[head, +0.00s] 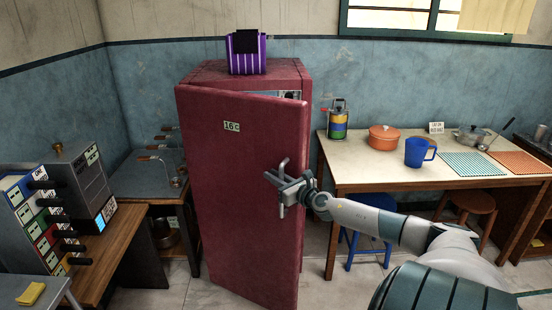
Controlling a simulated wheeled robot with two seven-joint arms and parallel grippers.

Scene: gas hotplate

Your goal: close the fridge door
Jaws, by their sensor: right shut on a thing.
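The dark red fridge (236,170) stands in the middle of the head view. Its door is partly open: the door's right edge stands off the body, and a light gap with part of the inside shows along the top right. A silver vertical handle (283,166) is on the right side of the door. My right gripper (280,184) is at the handle and shut on it, with my arm coming in from the right. My left gripper is not in view.
A purple striped container (247,54) stands on top of the fridge. A counter (124,245) with machines is at the left.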

